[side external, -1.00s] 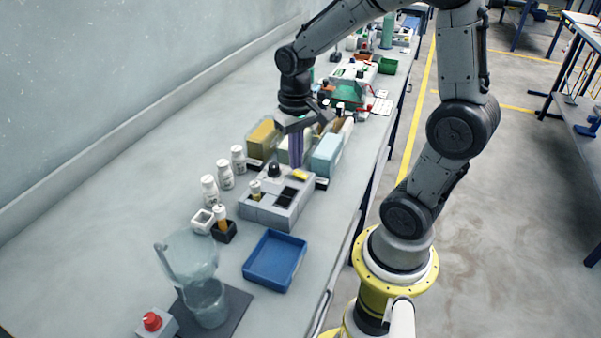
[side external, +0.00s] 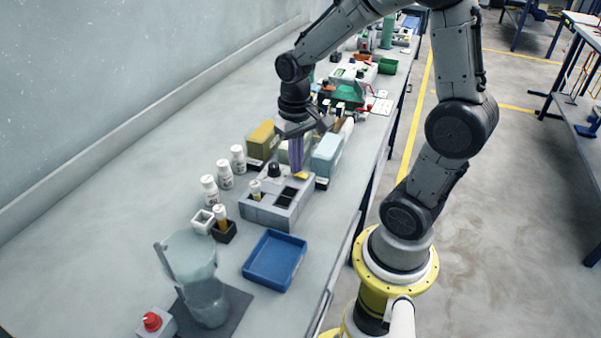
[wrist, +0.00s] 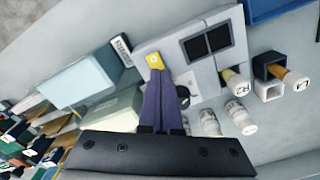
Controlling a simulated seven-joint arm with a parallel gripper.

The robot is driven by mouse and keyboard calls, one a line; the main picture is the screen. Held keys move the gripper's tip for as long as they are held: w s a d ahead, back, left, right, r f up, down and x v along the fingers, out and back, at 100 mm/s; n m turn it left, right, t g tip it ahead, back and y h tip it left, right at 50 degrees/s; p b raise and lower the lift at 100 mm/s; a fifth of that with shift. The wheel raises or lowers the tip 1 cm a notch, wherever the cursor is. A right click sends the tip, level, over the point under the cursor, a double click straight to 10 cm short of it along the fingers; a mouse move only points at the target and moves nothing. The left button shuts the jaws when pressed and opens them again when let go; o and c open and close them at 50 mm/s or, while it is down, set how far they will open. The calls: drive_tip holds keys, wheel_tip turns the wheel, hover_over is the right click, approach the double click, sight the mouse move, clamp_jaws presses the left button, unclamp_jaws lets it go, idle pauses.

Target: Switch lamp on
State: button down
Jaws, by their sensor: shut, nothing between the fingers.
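A grey box (side external: 262,208) stands on the bench, with a yellow switch (side external: 301,176) at its far right corner, a black knob and two dark square windows (wrist: 206,41). The yellow switch also shows in the wrist view (wrist: 155,61). My gripper (side external: 297,168) has purple fingers pointing down, shut with nothing between them. In the wrist view the fingertips (wrist: 158,76) are right at the switch and overlap its near edge. I cannot tell whether they touch it. No glowing lamp is visible; both windows look dark.
A capped vial (side external: 255,189) stands in the box. White bottles (side external: 225,175) stand left of it, yellow (side external: 262,138) and pale blue (side external: 327,152) bins behind. A blue tray (side external: 262,283), a clear jug (side external: 205,300) and a red-button box (side external: 152,321) are in front.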

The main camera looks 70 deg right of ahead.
drive_tip(key=shift+f, duration=0.15)
drive_tip(key=shift+r, duration=3.5)
drive_tip(key=s+a+r+n+t, duration=0.4)
drive_tip(key=s+a+n+t, duration=0.1)
drive_tip(key=s+a, duration=0.3)
drive_tip(key=shift+s+a+r+n+t, duration=0.3)
drive_tip(key=shift+s+n, duration=0.2)
drive_tip(key=shift+s, duration=0.1)
